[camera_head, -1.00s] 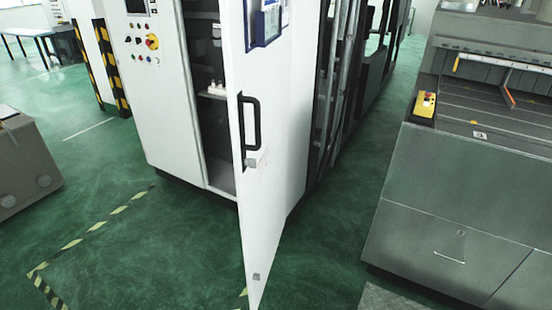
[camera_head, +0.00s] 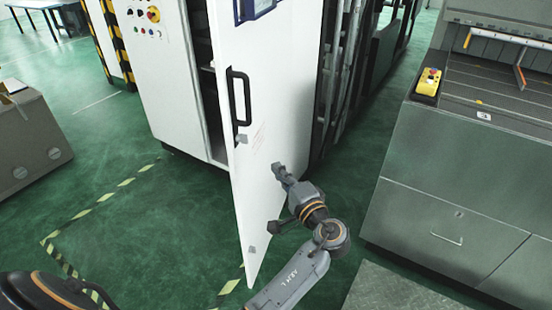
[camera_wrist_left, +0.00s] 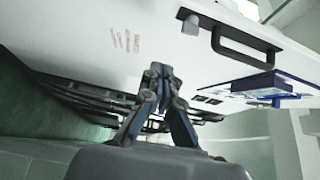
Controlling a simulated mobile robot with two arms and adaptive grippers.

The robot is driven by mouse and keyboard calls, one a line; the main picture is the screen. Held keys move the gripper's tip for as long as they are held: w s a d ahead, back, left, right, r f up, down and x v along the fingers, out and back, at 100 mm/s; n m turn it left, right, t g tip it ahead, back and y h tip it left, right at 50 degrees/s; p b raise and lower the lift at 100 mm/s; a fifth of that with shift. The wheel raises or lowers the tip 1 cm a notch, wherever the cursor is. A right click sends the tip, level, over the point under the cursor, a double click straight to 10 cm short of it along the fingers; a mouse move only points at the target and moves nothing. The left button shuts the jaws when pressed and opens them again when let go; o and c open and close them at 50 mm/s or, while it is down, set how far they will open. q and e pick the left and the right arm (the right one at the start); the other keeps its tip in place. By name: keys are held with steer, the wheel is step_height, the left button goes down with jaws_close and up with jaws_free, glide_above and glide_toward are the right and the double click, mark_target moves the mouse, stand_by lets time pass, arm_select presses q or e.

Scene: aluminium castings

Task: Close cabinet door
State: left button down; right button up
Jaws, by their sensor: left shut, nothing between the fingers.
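The white cabinet door (camera_head: 262,150) stands partly open, with a dark gap between it and the white cabinet (camera_head: 165,95). Its black handle (camera_head: 238,97) is on the outer face near the free edge. My left gripper (camera_head: 278,170) is shut and empty, in front of the lower part of the door's outer face, below and to the right of the handle. In the left wrist view the shut fingertips (camera_wrist_left: 158,70) point toward the door face (camera_wrist_left: 120,50), and the handle (camera_wrist_left: 245,45) is at upper right. I cannot tell whether the fingertips touch the door. My right gripper is not in view.
A grey machine (camera_head: 450,190) with a yellow control box (camera_head: 428,84) stands at the right. A grey block (camera_head: 30,140) stands at the far left. Striped tape (camera_head: 100,203) marks the green floor, which is clear left of the door.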

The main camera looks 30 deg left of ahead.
arm_select(q)
steer(key=s+a+p+x, duration=0.1)
steer(key=p+x, duration=0.4)
steer(key=x, duration=0.7)
steer(key=shift+s+a+f, duration=0.15)
steer(key=shift+s+a, duration=0.3)
steer(key=shift+s, duration=0.1)
